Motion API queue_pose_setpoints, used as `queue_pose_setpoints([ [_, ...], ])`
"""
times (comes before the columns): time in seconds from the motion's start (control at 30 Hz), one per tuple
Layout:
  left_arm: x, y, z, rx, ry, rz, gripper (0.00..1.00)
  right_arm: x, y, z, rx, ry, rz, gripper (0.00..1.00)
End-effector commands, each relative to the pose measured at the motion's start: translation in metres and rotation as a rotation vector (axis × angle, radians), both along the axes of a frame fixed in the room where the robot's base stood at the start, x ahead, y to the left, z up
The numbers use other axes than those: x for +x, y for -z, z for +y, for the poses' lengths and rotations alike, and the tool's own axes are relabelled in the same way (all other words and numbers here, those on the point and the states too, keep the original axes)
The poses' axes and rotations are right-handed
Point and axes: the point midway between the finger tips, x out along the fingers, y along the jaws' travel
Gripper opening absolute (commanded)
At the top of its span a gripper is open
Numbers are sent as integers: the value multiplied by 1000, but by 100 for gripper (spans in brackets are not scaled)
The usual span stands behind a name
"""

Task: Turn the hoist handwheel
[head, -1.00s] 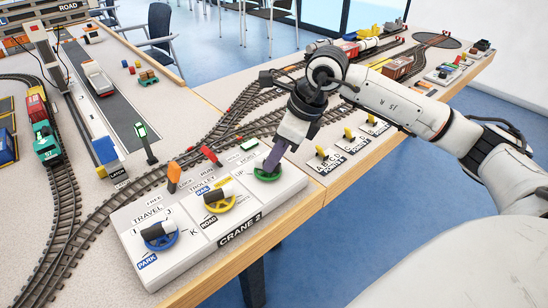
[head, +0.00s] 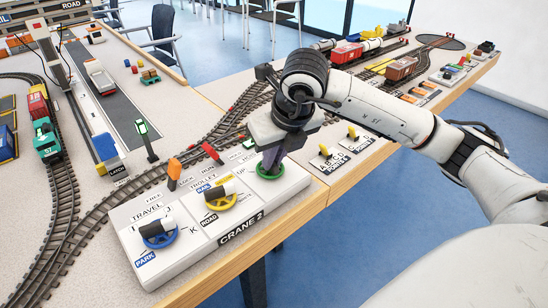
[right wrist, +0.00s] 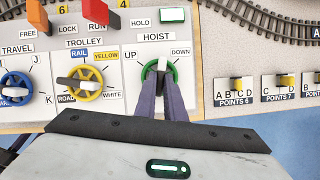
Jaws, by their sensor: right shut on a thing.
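The hoist handwheel is a green ring (head: 268,174) at the right end of the white CRANE 2 panel (head: 243,222). In the right wrist view the green wheel (right wrist: 147,78) sits between the UP and DOWN labels, with its pale handle (right wrist: 162,64) pointing about straight up. My right gripper (head: 270,168) reaches down onto the wheel from above. In the right wrist view its two dark fingers (right wrist: 162,88) are shut on the wheel's handle. The fingers hide the lower part of the wheel. My left gripper is not in view.
The yellow trolley wheel (head: 221,202) and blue travel wheel (head: 159,239) are left of the hoist wheel. Orange (head: 174,171) and red (head: 211,154) levers stand behind them. Yellow point levers (head: 325,151) are to the right. Tracks run behind the panel.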

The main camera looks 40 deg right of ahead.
Motion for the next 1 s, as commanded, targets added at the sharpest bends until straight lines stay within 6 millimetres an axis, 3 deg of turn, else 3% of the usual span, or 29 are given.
queue_pose_setpoints([
  [0.6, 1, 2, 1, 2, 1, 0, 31, 0, -1, 0, 0, 42, -1, 0],
  [0.63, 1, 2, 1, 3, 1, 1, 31, 0, -1, 0, 0, 42, -1, 13],
  [0.73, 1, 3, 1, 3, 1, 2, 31, 0, -1, 0, 0, 41, -1, 28],
  [1.0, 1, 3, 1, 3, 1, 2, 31, 0, -1, 0, 0, 41, 0, 28],
])
